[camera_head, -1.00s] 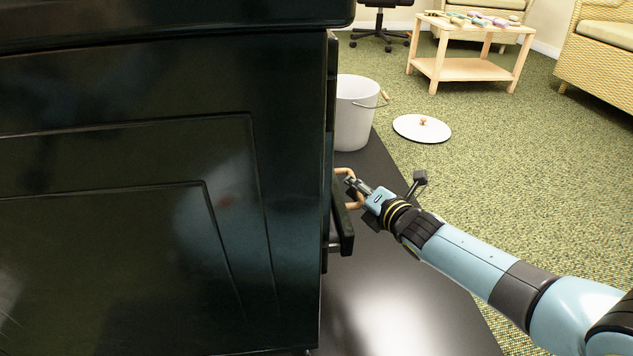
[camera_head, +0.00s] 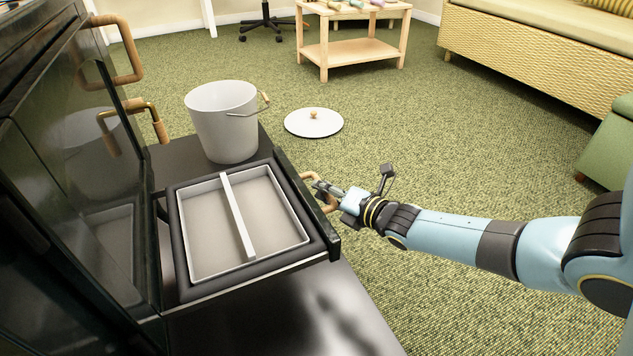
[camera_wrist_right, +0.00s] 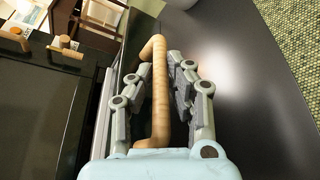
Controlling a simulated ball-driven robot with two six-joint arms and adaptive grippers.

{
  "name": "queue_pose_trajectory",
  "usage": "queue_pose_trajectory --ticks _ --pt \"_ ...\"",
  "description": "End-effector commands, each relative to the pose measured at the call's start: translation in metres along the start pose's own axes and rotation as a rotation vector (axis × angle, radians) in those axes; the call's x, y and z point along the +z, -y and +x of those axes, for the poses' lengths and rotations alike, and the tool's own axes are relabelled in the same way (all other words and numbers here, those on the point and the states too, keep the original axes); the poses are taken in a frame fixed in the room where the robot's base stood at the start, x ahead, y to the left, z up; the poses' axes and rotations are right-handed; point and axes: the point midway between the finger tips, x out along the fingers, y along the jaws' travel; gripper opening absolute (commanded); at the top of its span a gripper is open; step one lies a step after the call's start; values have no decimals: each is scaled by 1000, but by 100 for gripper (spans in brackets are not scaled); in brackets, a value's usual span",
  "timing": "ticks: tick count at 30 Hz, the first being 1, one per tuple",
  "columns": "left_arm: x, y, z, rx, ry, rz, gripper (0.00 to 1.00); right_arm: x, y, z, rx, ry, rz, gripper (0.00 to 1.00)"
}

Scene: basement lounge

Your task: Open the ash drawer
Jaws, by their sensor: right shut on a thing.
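The ash drawer (camera_head: 325,238) stands well out from the black stove (camera_head: 75,130) in the head view. Inside it sits a pale ash pan (camera_head: 206,232) with a bar across its middle; the pan looks empty. My right gripper (camera_head: 318,189) is at the drawer's front, shut on its wooden handle (camera_head: 309,177). In the right wrist view the tan handle (camera_wrist_right: 160,88) runs between the two fingers of the right gripper (camera_wrist_right: 152,75). My left gripper is not in view.
A white bucket (camera_head: 224,125) stands behind the drawer on the dark floor plate (camera_head: 290,310). A white lid (camera_head: 314,122) lies on the green carpet. A wooden table (camera_head: 352,50) and wicker sofa (camera_head: 540,65) are farther back. Open carpet lies right of the drawer.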

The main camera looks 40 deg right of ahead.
Motion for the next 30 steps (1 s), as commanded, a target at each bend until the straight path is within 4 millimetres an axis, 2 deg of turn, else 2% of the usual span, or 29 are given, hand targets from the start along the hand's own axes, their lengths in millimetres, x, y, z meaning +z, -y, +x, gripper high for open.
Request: queue_pose_trajectory --ticks 6,20,21,25,30 --pt "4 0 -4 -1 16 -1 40 11 1 -3 12 4 -2 0" --pt "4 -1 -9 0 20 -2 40 15 3 -3 11 6 -3 0" --pt "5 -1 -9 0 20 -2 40 15 3 -4 10 6 -2 21" --pt "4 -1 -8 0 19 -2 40 13 4 -4 7 4 -2 38" --pt "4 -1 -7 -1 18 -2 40 11 6 -5 4 2 -1 38"
